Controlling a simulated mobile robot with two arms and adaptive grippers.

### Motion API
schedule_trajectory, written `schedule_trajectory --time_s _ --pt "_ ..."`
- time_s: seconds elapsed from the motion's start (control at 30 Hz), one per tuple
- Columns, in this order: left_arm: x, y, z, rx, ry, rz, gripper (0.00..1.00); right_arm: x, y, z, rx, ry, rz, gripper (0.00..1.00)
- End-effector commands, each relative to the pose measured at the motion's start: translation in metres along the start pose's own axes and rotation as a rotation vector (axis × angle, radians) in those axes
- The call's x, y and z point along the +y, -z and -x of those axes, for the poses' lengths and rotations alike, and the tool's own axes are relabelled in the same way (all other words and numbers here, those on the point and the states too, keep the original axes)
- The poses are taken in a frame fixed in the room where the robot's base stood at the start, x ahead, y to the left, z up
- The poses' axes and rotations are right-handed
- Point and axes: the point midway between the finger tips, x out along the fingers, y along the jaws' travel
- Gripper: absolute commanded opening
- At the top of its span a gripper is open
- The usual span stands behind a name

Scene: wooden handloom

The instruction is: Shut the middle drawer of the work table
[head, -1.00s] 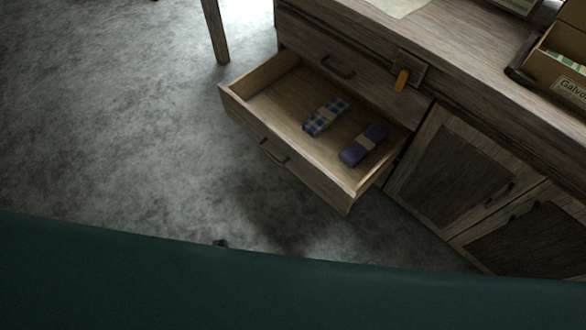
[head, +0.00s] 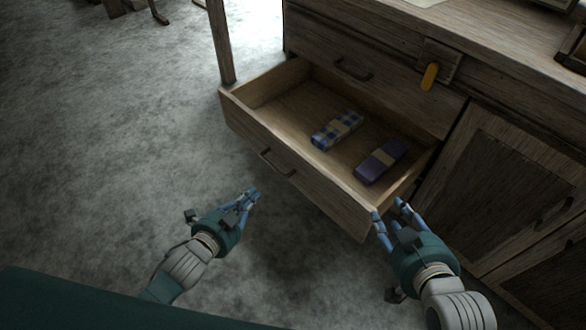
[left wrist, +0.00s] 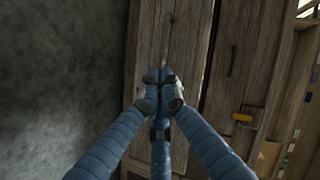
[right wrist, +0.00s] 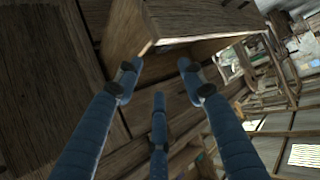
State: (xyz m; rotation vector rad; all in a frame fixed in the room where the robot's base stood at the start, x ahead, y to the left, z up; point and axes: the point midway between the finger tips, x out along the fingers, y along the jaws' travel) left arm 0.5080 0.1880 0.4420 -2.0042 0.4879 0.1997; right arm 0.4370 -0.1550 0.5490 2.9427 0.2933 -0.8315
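The middle drawer (head: 312,195) of the work table (head: 500,62) stands pulled out in the head view. Inside lie a blue checked bundle (head: 325,136) and a purple bundle (head: 370,168), each with a pale band. Its dark handle (head: 275,164) is on the front face. My left gripper (head: 253,194) is in front of and below the handle, its fingertips together with nothing seen between them; these also show in the left wrist view (left wrist: 160,76). My right gripper (head: 388,210) is at the drawer's right front corner, fingers apart and empty; whether it touches is unclear. The right wrist view shows the drawer close ahead (right wrist: 205,24).
A shut drawer (head: 400,95) with a handle is above the open one. A yellow thing (head: 430,76) hangs at a wooden plate beside it. Cupboard doors (head: 490,185) are shut at right. A wooden leg (head: 221,45) stands behind the drawer. The floor (head: 100,150) at left is clear.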

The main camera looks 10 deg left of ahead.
Motion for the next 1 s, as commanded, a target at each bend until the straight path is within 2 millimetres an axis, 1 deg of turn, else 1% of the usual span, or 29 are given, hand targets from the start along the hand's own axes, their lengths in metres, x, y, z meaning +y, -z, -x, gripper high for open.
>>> schedule_trajectory --time_s 0.03,0.1,0.2,0.33,0.43,0.53,0.67,0.77,1.0 --pt "-0.004 0.001 -0.006 0.071 0.033 -0.107 0.00 -0.002 0.019 0.000 0.068 0.005 0.000 0.40" --pt "-0.009 0.009 -0.007 0.180 0.087 -0.246 0.00 -0.005 0.045 0.001 0.161 0.010 0.000 0.40" --pt "-0.013 0.016 -0.002 0.309 0.152 -0.407 0.00 -0.008 0.075 0.006 0.271 0.017 0.000 0.40" --pt "-0.014 0.022 0.008 0.420 0.211 -0.533 0.00 -0.010 0.100 0.012 0.363 0.022 -0.001 0.40" --pt "-0.014 0.025 0.013 0.460 0.234 -0.574 0.00 -0.011 0.108 0.015 0.397 0.024 -0.001 0.40" --pt "-0.014 0.028 0.010 0.472 0.242 -0.583 0.00 -0.012 0.115 0.017 0.428 0.026 -0.001 0.40" --pt "-0.016 0.037 -0.005 0.472 0.244 -0.582 0.00 -0.014 0.130 0.022 0.502 0.031 -0.002 0.40" --pt "-0.017 0.045 -0.020 0.471 0.244 -0.580 0.00 -0.017 0.148 0.031 0.589 0.036 -0.004 0.40" --pt "-0.021 0.066 -0.058 0.471 0.243 -0.579 0.00 -0.022 0.189 0.062 0.821 0.050 -0.010 0.40"
